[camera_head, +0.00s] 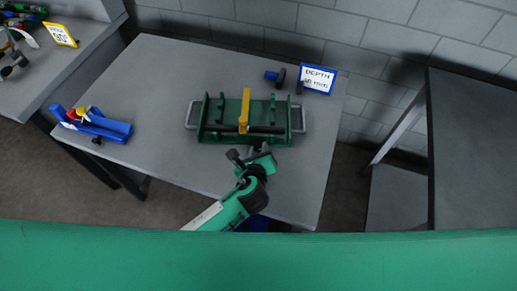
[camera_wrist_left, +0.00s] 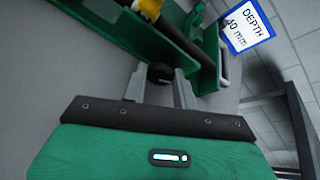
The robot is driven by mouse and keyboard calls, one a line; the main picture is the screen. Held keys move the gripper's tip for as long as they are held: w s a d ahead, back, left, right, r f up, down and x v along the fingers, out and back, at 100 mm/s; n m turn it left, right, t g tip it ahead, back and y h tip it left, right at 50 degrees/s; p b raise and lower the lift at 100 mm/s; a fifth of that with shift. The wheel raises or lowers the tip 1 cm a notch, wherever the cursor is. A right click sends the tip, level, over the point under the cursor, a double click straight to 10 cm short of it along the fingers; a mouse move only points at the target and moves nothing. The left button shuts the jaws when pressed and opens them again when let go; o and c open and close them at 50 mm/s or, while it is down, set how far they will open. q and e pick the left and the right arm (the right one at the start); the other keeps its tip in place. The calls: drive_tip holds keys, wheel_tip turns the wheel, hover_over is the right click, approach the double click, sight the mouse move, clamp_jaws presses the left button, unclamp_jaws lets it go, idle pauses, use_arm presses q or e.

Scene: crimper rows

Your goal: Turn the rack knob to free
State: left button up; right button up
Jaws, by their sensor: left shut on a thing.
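The green rack (camera_head: 212,112) stands on the grey table, with a dark rod along it, a yellow upright bar (camera_head: 244,108) across it and a grey handle at each end. My left gripper (camera_head: 252,155) is at the rack's near side. In the left wrist view, the black rack knob (camera_wrist_left: 160,73) sits between the two grey fingers (camera_wrist_left: 160,88) by the rack's green wall, and the gripper is shut on it. The knob is mostly hidden in the head view, and its setting cannot be read. My right gripper is not in view.
A sign reading DEPTH (camera_head: 318,79) stands at the table's back right, with a small blue and black item (camera_head: 274,76) beside it. A blue holder (camera_head: 108,128) with red and yellow parts lies at the left. The table's front left is clear. A dark table (camera_head: 475,150) stands right.

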use_arm(q)
drive_tip(key=o, duration=1)
drive_tip(key=v, duration=1.3)
drive_tip(key=shift+s+r+b, duration=0.25)
drive_tip(key=shift+s+b, duration=0.05)
drive_tip(key=shift+c, duration=0.2)
